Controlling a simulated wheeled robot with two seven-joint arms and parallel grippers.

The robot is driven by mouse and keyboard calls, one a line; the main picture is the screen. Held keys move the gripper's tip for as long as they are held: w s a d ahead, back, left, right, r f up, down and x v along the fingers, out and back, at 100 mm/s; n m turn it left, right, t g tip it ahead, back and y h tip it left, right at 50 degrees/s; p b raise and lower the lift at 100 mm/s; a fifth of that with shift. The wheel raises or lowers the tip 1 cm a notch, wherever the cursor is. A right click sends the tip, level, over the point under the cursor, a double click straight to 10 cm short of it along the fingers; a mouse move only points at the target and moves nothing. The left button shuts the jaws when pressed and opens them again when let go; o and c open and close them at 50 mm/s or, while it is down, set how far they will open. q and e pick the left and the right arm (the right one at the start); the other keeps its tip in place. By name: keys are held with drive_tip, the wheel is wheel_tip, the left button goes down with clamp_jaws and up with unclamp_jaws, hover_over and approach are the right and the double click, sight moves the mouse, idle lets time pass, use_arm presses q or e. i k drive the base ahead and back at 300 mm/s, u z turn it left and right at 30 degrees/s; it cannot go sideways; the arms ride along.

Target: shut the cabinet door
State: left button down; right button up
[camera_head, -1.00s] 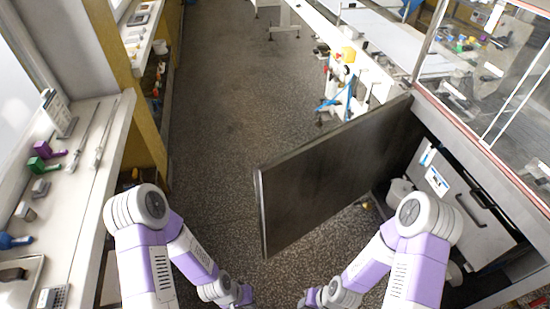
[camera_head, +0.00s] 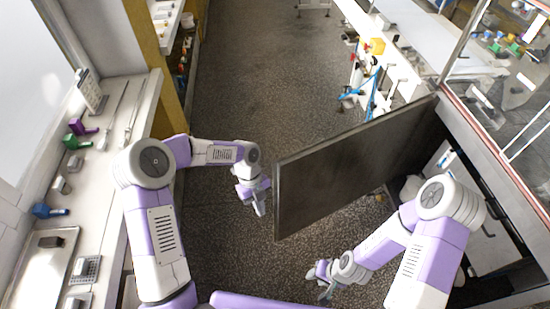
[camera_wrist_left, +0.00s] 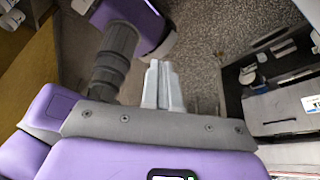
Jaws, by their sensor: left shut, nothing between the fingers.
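The dark cabinet door (camera_head: 340,170) stands wide open on the right side of the aisle, hinged at its far end by the cabinet. Its free edge points towards the aisle's middle. My left gripper (camera_head: 258,202) is beside that free edge, on its left, shut and empty; contact cannot be told. Its closed fingers (camera_wrist_left: 163,84) also show in the left wrist view. My right gripper (camera_head: 324,284) is low over the floor on the near side of the door, in front of the cabinet; its fingers are too small to read. The cabinet's dark opening (camera_head: 500,262) is partly hidden by my right arm.
A bench (camera_head: 118,170) with small tools runs along the left. A glazed machine (camera_head: 520,90) stands above the cabinet. Blue and yellow equipment (camera_head: 370,75) is behind the door. The speckled floor (camera_head: 255,85) is clear along the aisle.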

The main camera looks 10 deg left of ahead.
sight(314, 182)
drive_tip(key=i, duration=0.9)
